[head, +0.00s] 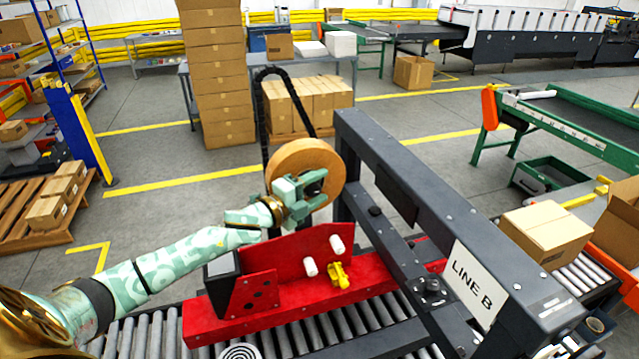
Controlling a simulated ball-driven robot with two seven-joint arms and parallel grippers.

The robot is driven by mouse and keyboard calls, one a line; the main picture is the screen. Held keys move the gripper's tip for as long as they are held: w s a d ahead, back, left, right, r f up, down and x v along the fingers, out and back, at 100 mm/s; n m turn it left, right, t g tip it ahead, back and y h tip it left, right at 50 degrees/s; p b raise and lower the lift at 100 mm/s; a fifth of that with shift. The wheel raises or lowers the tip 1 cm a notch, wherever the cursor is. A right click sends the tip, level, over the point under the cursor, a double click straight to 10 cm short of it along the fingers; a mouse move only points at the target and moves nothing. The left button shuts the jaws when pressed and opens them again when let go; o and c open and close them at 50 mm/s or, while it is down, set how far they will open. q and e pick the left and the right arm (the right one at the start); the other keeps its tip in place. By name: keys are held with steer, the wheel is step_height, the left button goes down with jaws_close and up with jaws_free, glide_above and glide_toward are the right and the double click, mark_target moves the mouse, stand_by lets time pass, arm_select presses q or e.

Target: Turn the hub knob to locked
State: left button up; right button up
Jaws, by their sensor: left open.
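A tan tape roll (303,155) stands upright on the red machine head, left of the dark frame. The hub knob (316,181), a small dark part, shows at the middle of the roll, partly hidden by my gripper. My left gripper (312,187) is at the hub, in front of the roll, with its pale green jaws open around or just beside the knob. I cannot tell whether the jaws touch it, nor how the knob is turned. My right gripper is not in view.
The red base (235,318) with white rollers and a yellow part (339,275) lies below my gripper. A dark frame marked LINE B (440,215) rises close on the right. A carton (546,232) sits on the conveyor beyond it. Open floor lies behind left.

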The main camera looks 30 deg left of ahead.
arm_select(q)
steer(key=shift+w+d, duration=0.15)
steer(key=shift+w, duration=0.25)
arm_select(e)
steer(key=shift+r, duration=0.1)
